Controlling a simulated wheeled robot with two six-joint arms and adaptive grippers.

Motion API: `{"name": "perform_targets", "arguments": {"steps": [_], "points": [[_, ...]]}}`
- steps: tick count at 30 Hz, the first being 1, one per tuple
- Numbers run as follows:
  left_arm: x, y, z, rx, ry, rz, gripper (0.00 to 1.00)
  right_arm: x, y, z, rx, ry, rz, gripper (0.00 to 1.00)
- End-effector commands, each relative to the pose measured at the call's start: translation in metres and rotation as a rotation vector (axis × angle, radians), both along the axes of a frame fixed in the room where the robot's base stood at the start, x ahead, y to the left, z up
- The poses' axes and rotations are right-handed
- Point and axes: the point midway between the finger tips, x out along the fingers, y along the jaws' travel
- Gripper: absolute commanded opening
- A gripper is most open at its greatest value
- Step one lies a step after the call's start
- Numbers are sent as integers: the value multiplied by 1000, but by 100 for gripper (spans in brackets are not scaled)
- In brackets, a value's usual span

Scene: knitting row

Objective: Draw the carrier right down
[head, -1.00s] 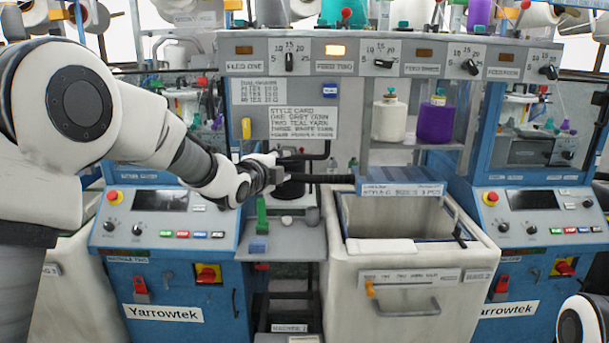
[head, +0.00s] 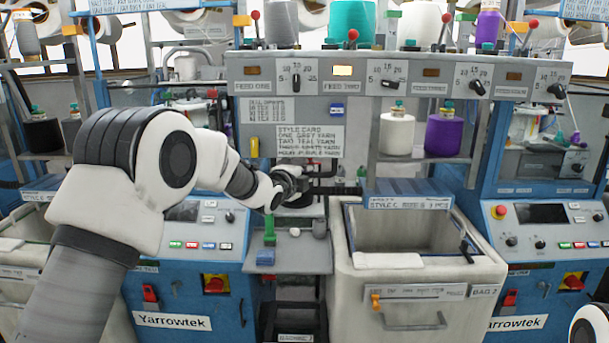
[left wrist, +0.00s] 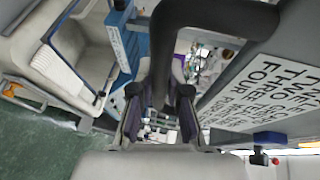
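A dark bar and bracket (head: 325,190), which looks like the carrier, sits below the style card (head: 310,138); I cannot make out its full shape. My left gripper (head: 297,181) is at its left end. In the left wrist view a thick dark bent arm (left wrist: 205,14) rises close in front of the fingers. The two fingers of my left gripper (left wrist: 160,112) stand apart, with background showing between them. I cannot tell whether they touch the dark part. My right gripper is out of view.
A pale bin (head: 425,268) with a blue-edged opening stands right of the gripper. A small grey shelf (head: 300,255) with a green piece (head: 269,230) lies below it. White (head: 396,133) and purple (head: 443,132) yarn cones stand on the upper right shelf. Blue machines flank both sides.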

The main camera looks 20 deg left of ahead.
Motion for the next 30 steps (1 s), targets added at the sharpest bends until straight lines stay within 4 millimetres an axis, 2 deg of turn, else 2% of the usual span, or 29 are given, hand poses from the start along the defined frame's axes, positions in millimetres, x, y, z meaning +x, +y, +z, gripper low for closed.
{"name": "perform_targets", "arguments": {"steps": [8,14,30], "points": [[0,0,-4,-1,1,1,0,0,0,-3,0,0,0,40],[0,0,-22,0,6,1,0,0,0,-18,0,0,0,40],[-1,0,-122,1,17,1,0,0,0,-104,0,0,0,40]]}}
